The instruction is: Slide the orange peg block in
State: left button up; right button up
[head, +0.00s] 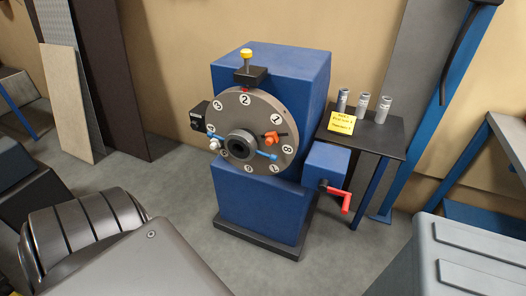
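A small orange block (271,138) sits on the right side of the face of a round grey dial (244,104), with a dark rod beside it. I cannot tell how far the orange block is seated. Neither of my grippers is in view.
A yellow-topped plunger (246,58) stands above the dial. A blue box with a red crank (340,196) is at lower right. A dark side table (388,136) holds grey cylinders (383,109) and a yellow note (342,121). Grey floor (180,200) is clear left of the machine.

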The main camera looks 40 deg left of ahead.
aim_at(272, 137)
jog(key=u, duration=0.6)
jog(key=k, duration=0.8)
jog(key=u, duration=0.95)
jog(key=k, duration=0.5)
jog(key=u, duration=0.95)
jog(key=i, duration=1.35)
jog(key=z, duration=0.6)
